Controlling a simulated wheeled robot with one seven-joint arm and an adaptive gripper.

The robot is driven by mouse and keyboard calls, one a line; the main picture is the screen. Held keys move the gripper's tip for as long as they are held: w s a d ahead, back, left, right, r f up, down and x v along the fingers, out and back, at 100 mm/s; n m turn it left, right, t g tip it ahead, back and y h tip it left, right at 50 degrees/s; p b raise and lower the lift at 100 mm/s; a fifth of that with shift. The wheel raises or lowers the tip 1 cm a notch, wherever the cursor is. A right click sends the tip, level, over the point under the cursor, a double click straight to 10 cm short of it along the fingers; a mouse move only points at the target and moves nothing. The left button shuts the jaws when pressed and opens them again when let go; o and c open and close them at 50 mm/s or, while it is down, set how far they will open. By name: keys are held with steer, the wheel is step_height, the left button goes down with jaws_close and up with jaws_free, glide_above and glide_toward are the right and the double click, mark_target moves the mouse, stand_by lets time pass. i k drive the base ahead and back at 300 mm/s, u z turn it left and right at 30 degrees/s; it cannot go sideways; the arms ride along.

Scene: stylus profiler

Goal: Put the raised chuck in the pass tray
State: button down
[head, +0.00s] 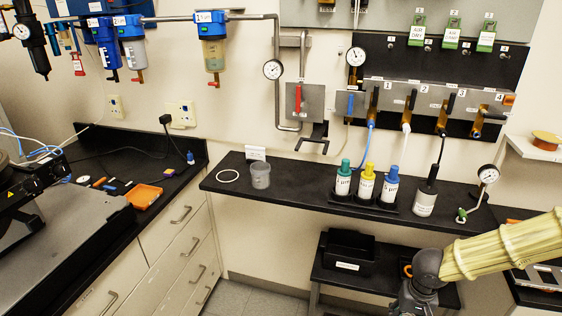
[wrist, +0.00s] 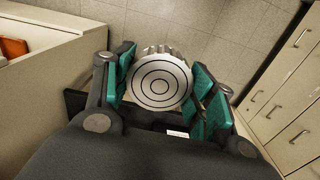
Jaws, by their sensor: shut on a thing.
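The chuck (wrist: 160,77) is a round silver disc with dark concentric rings on its face and a notched rim. It sits between the teal pads of my gripper (wrist: 164,86) in the wrist view, and my gripper is shut on it. In the head view only my dark wrist (head: 428,270) shows at the lower right; the chuck cannot be made out there. A black open bin (head: 347,249) with a white label stands on the low black shelf, left of my wrist. I cannot read the label, so I cannot tell whether it is the pass tray.
The black bench (head: 300,186) above the low shelf carries several capped bottles, a grey cup (head: 260,177) and a gauge (head: 488,175). A small orange tray (head: 144,195) lies on the left bench. Drawers (wrist: 285,85) stand at the right in the wrist view, with open floor beside them.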

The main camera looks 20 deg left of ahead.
mark_target(143, 198)
steer(key=u, duration=1.55)
